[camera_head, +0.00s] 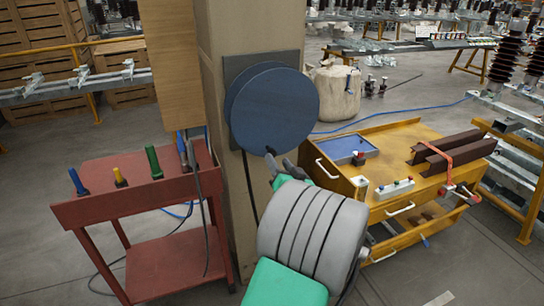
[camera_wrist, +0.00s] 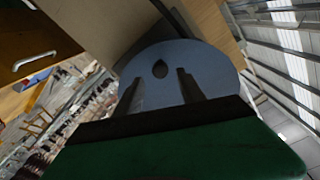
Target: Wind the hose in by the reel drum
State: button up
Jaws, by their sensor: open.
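The blue reel drum (camera_head: 275,105) is mounted on a dark plate on the pillar. A dark knob (camera_head: 271,150) stands out near the lower edge of its face. A black hose (camera_head: 249,188) hangs from the drum's lower left down the pillar; its lower end is hidden behind my arm. My gripper (camera_head: 282,167) is just below and right of the knob, open and empty. In the wrist view the drum face (camera_wrist: 205,62) is straight ahead, and the knob (camera_wrist: 160,69) appears between the two fingertips (camera_wrist: 159,76), apart from both fingers.
A red cart (camera_head: 130,200) with coloured-handled tools stands left of the pillar (camera_head: 212,120). A yellow workbench (camera_head: 335,178) with dark beams stands close on the right. A blue hose (camera_head: 400,118) lies on the floor behind it.

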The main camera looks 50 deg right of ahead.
aim_at(272, 153)
jog(key=p+x, duration=0.1)
jog(key=x, duration=0.5)
jog(key=shift+w, duration=0.1)
jog(key=shift+c, duration=0.6)
grip_shut()
dwell(0.6)
